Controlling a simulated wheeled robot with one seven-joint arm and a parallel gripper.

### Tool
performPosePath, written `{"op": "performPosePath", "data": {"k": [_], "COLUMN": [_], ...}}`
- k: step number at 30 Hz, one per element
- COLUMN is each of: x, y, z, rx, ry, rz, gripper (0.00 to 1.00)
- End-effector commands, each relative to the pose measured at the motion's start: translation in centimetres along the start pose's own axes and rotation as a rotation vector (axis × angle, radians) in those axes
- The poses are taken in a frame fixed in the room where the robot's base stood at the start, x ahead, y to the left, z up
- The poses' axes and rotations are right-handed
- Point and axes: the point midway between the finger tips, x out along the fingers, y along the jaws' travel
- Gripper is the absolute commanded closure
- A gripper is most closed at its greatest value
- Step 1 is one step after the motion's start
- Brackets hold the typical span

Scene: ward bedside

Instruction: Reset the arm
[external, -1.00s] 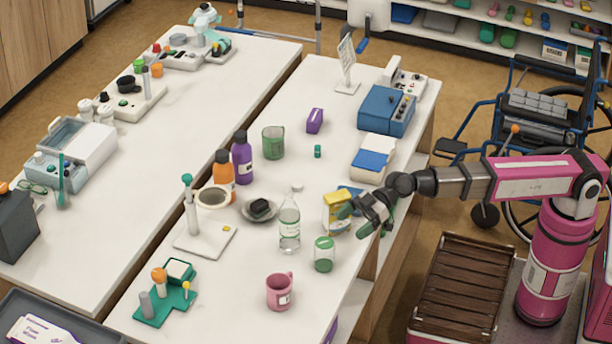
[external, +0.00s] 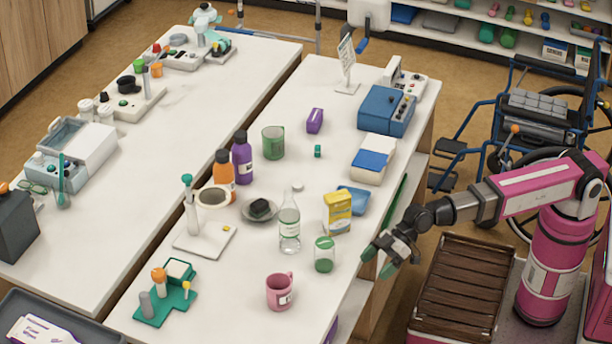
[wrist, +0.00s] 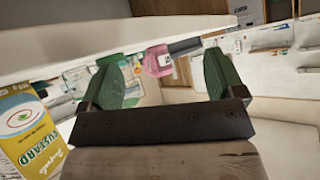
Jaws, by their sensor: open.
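My gripper (external: 378,262) is open and empty, with green fingertips. In the external view it hangs just off the right edge of the near white table (external: 345,88), right of the green-bottomed glass jar (external: 324,258). The fingers also show apart in the wrist view (wrist: 165,85), with nothing between them. The yellow custard box (external: 337,212) stands on the table to the left of my gripper, and it also shows at the left of the wrist view (wrist: 28,135).
A clear bottle (external: 289,225), a pink mug (external: 279,291) and a blue tray (external: 354,200) are on the table near its right side. A slatted brown crate top (external: 455,295) lies below my arm. A wheelchair (external: 535,120) stands behind at right.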

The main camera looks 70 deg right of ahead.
Motion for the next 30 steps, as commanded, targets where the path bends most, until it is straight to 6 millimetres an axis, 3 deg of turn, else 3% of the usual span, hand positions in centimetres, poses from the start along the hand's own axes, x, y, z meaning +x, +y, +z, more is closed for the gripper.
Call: {"op": "performPosePath", "data": {"k": [1,7,16,20,30], "x": [0.5,1.8,2.8,2.9,2.1], "y": [-1.3,-4.3,-6.5,-5.7,0.7], "z": [1.4,5.0,10.2,12.3,16.1], "rx": [0.010,0.052,0.107,0.132,0.193], "ry": [-0.027,-0.099,-0.193,-0.230,-0.314], "rz": [0.002,0.028,0.093,0.135,0.232], "gripper": [0.12,0.12,0.12,0.12,0.12]}}
